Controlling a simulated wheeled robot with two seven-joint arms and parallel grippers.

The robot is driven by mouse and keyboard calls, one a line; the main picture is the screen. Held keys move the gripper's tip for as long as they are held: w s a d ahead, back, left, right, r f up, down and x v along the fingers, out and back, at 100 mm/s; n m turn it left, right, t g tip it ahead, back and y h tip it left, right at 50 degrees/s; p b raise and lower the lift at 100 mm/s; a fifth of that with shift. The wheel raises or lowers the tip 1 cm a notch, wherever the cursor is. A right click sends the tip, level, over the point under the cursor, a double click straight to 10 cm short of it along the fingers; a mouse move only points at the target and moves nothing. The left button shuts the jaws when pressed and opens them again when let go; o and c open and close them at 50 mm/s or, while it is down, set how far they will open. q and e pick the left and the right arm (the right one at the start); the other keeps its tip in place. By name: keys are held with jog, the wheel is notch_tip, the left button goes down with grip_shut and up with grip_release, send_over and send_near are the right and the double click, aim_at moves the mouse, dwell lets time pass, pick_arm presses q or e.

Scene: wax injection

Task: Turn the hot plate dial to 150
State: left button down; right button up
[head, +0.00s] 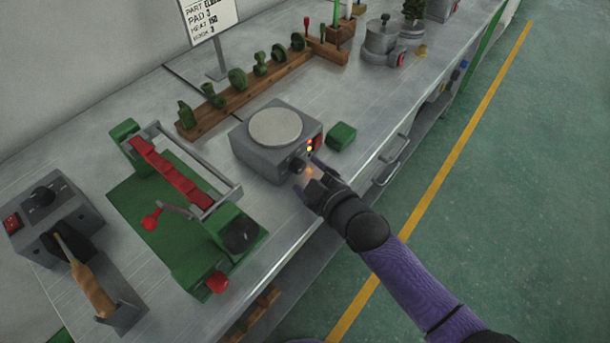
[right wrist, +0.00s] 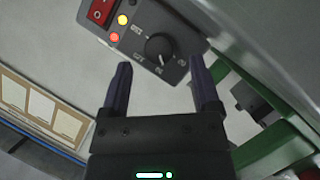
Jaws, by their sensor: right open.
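The grey hot plate (head: 255,158) with its round pale top stands on the metal bench in the head view. Its dark dial (head: 298,164) is on the front panel. In the right wrist view the dial (right wrist: 159,47) is a black knob with a light pointer line, ringed by small marks too blurred to read. My right gripper (head: 311,178) is open in front of the panel. In the right wrist view its two fingers (right wrist: 161,80) are spread to either side below the dial, apart from it. My left gripper is not in view.
A red switch (right wrist: 102,11) and two lit lamps sit beside the dial. A green block (head: 341,136) stands right of the hot plate. A green clamp fixture (head: 180,235) with red parts stands left. A sign (head: 208,18) and a wooden rack (head: 245,90) are behind.

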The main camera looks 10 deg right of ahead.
aim_at(298, 166)
jog(key=shift+b+x, duration=0.3)
jog(key=shift+x, duration=0.95)
grip_shut()
